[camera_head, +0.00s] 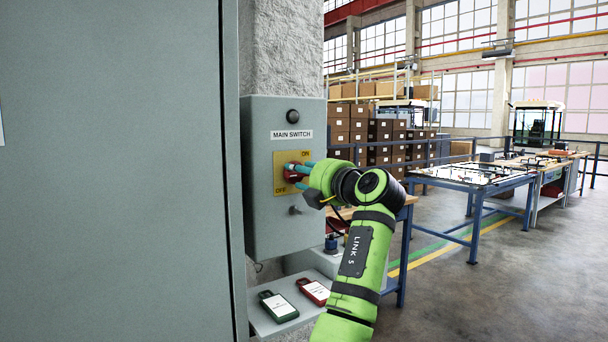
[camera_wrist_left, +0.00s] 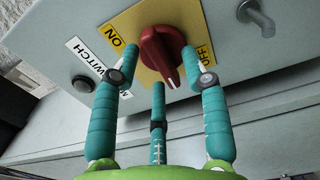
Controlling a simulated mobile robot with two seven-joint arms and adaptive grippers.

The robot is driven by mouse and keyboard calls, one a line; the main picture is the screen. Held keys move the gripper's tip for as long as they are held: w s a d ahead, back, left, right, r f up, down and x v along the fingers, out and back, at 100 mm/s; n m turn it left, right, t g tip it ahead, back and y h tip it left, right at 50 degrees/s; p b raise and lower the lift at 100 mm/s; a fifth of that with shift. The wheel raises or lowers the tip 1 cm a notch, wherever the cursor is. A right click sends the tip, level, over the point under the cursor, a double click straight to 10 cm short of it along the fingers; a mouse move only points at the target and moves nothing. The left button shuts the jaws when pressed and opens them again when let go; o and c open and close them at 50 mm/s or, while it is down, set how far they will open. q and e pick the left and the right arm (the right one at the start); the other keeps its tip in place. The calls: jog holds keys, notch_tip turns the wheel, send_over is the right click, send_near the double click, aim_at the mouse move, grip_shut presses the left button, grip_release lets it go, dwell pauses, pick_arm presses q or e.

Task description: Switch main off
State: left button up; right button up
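The main switch is a red rotary knob (camera_wrist_left: 158,45) on a yellow plate (camera_head: 281,185) on a grey box. ON is at the plate's upper right and OFF at its lower left in the head view. In the wrist view the knob's white mark points down, nearer the OFF label (camera_wrist_left: 204,53) than the ON label (camera_wrist_left: 113,36). My left gripper (camera_head: 293,173) is at the knob, with teal fingers spread around it. In the wrist view the left gripper (camera_wrist_left: 159,60) has fingertips close on both sides; contact is unclear. My right gripper is out of view.
The grey switch box (camera_head: 257,220) has a black button (camera_head: 293,117) above the plate and a small metal peg (camera_head: 295,210) below. A large grey cabinet (camera_head: 110,170) stands close on the left.

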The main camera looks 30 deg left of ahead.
pick_arm(q)
jog(key=shift+d, duration=0.15)
jog(key=v, duration=1.1)
jog(key=shift+s+d, duration=0.2)
jog(key=shift+d, duration=0.15)
